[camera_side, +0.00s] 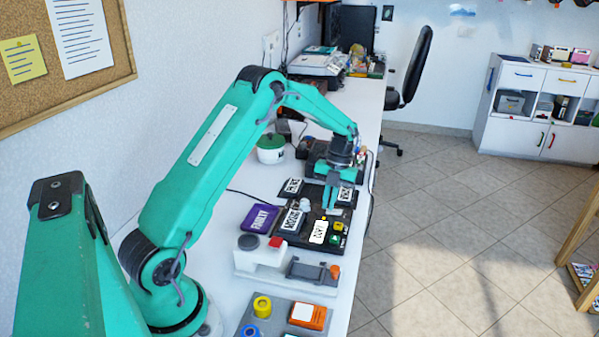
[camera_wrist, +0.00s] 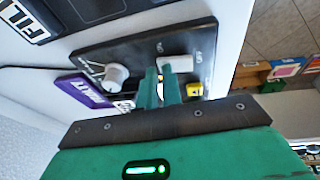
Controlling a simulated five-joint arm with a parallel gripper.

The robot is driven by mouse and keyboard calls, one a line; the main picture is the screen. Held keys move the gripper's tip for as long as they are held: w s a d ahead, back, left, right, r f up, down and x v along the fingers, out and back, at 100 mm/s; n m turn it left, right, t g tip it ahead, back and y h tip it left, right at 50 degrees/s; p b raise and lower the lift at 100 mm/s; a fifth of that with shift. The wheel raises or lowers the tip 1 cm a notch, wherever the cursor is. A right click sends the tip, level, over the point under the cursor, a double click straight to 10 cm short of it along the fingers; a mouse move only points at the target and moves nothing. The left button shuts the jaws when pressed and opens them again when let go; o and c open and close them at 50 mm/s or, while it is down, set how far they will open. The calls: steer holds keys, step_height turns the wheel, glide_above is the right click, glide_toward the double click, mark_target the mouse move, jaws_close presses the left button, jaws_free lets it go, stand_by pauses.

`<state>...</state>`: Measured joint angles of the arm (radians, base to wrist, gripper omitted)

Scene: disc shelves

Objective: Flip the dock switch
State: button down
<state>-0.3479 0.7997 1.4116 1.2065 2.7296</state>
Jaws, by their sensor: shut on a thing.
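The dock is a black panel (camera_side: 312,212) on the white table, and its dark face also shows in the wrist view (camera_wrist: 135,45). It carries a round pale knob (camera_wrist: 117,76) and a white switch part (camera_wrist: 176,62). My gripper (camera_side: 331,207) points down over the panel's right part. In the wrist view its two green fingers (camera_wrist: 160,72) are close together, with their tips at the white switch part. The gripper is shut on the switch, but the fingers hide the gripped part. I cannot tell which way the switch is set.
A purple labelled tray (camera_side: 260,217) lies left of the dock. A grey-white box with a red button (camera_side: 274,243) stands nearer. Yellow and green buttons (camera_side: 337,238) sit beside the fingers. A white pot with a green lid (camera_side: 271,149) stands behind. The table's right edge is close.

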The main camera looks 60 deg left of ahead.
steer(key=shift+s+a+f, duration=0.1)
steer(key=shift+s+f, duration=0.05)
steer(key=shift+f, duration=0.45)
steer(key=shift+w+d+r, duration=0.15)
steer(key=shift+w+d, duration=0.35)
steer(key=shift+d, duration=0.1)
steer(key=shift+r, duration=0.15)
steer(key=shift+a+r, duration=0.1)
steer(key=shift+r, duration=0.5)
steer(key=s+v, duration=0.1)
steer(key=v, duration=1.2)
steer(key=shift+a+r, duration=0.3)
steer(key=shift+r, duration=0.15)
steer(key=shift+w+f, duration=0.1)
steer(key=shift+f, duration=0.1)
